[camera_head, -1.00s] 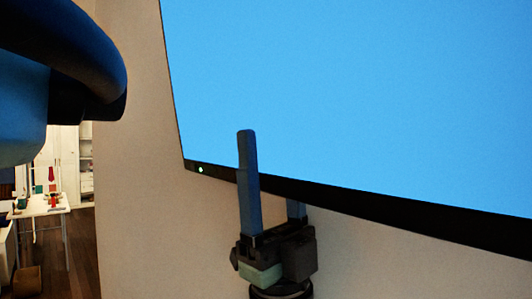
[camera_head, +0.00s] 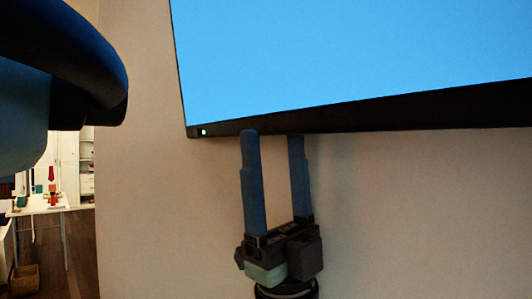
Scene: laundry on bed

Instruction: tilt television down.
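The television (camera_head: 340,60) fills the upper right, with a bright blue screen and a dark lower bezel (camera_head: 400,113). A small white light shows at its lower left corner. My gripper (camera_head: 272,134) points upward below the bezel, its two blue fingers apart. The fingertips are at the bezel's lower edge near the left corner. The front finger's tip overlaps the bezel in the picture, and the rear one ends just at it. I cannot tell whether they touch it. Nothing is seen held between the fingers.
A plain beige wall (camera_head: 420,220) stands behind the television and my gripper. At the far left, through an opening, are a white table (camera_head: 40,205) with small items, a basket (camera_head: 25,278) and white shelves. My own arm covers the upper left.

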